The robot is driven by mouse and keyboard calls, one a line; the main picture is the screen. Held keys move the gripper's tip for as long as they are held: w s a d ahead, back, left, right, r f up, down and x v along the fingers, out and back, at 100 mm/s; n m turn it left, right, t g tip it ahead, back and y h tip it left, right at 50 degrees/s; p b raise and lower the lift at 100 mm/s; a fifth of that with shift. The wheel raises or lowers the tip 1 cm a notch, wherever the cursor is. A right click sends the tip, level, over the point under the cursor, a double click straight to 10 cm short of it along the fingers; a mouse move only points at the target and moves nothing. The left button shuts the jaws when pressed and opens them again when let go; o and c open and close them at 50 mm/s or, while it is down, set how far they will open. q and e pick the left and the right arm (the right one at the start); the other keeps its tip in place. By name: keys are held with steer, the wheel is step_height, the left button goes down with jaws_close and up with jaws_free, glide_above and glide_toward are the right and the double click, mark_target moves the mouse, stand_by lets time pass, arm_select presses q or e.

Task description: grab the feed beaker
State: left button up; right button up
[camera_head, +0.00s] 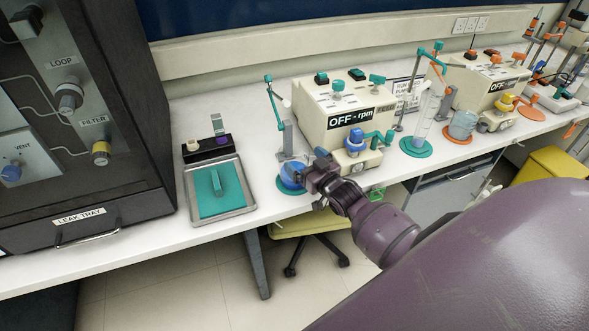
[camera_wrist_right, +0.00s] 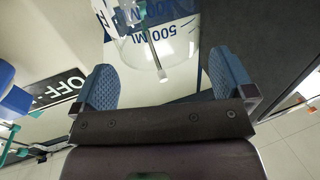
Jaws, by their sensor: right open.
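The beaker (camera_head: 291,174) with blue contents stands on a round teal mat (camera_head: 283,190) at the bench's front edge, left of the nearer pump. No label in the head view names it as feed. My right gripper (camera_head: 314,172) is close on its right side and hides part of it. In the right wrist view the open fingers (camera_wrist_right: 162,76) point at a clear beaker (camera_wrist_right: 155,45) marked 500 ML. Its wall shows between and beyond the fingertips; I cannot tell whether they touch it. My left gripper is out of view.
A pump box (camera_head: 335,110) reading OFF stands just behind and right of the gripper. A balance with a teal pan (camera_head: 218,193) is on the left. A second beaker (camera_head: 462,124) stands on an orange mat farther right. A dark cabinet (camera_head: 75,115) fills the left.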

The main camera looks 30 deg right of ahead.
mark_target(296, 153)
steer(key=w, duration=0.4)
steer(key=shift+w+f, duration=0.25)
steer(key=shift+w, duration=0.1)
steer(key=c, duration=1.2)
